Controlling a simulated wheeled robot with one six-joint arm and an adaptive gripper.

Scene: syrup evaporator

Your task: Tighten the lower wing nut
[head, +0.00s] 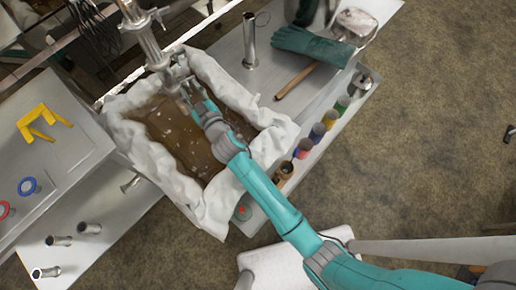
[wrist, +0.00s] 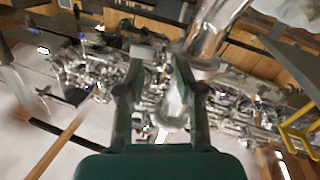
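My gripper (head: 189,93) is at the metal pipe fitting (head: 178,72) that stands over the cloth-lined pan in the head view. The wing nuts are too small to make out there, and my gripper partly covers the fitting. In the wrist view my gripper (wrist: 160,75) has its two dark green fingers apart. A shiny, rounded metal part (wrist: 173,105) shows between the fingers. I cannot tell whether it is the lower wing nut or whether the fingers touch it.
The pan of brown liquid has a bunched white cloth rim (head: 158,172) below my arm. Several coloured jars (head: 317,133) line the bench edge at right. A green glove (head: 312,46) and a wooden-handled tool (head: 297,81) lie behind. A yellow bracket (head: 42,122) lies left.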

